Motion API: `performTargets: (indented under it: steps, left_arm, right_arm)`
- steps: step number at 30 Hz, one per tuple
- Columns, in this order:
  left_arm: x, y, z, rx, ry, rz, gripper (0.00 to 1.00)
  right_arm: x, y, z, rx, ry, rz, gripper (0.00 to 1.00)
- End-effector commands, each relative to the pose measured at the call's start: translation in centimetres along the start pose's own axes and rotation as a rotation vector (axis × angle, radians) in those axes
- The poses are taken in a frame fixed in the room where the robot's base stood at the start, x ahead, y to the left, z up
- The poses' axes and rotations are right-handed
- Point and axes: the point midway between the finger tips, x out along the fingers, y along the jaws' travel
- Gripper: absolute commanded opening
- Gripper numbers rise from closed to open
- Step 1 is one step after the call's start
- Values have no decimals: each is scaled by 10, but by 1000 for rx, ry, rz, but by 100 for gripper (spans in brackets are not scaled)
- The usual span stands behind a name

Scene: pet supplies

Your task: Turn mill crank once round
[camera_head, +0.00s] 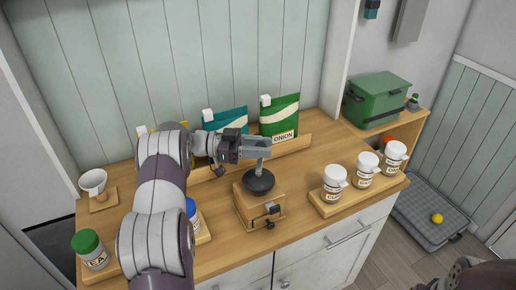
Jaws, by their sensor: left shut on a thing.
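The mill (246,207) is a small wooden box with a black dome (259,181) on top and a drawer with a dark knob at its front. It stands upright on the wooden counter. The metal crank (259,164) rises from the dome. My left gripper (262,147) reaches in from the left and is shut on the crank near its top end, above the dome. The fingers hide the handle. My right gripper is out of view.
White jars (334,184) stand on a wooden tray right of the mill. Seed pouches (281,119) stand on a rail behind it. A green-lidded jar (90,249) and a white cup (94,182) are at the left. A green box (377,99) sits back right. Bare counter lies between mill and jars.

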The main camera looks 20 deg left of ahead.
Motion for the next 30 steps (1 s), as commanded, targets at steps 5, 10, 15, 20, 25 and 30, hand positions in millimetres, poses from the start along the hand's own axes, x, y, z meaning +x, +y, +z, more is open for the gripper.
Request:
performTargets:
  steps: [5, 10, 15, 20, 25, 30]
  left_arm:
    - [1, 0, -1, 1, 3, 11, 0]
    - [1, 0, -1, 2, 3, 11, 0]
    - [1, 0, -2, 2, 3, 10, 47]
    - [1, 0, -1, 1, 2, 10, 55]
    - [1, 0, -2, 2, 2, 10, 55]
    - [1, 0, -22, 7, 1, 10, 55]
  right_arm:
    - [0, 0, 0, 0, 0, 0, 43]
    - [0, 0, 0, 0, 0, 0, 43]
    - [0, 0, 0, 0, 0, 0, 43]
    - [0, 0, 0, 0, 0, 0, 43]
    - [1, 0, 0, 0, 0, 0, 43]
    - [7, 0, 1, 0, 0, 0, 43]
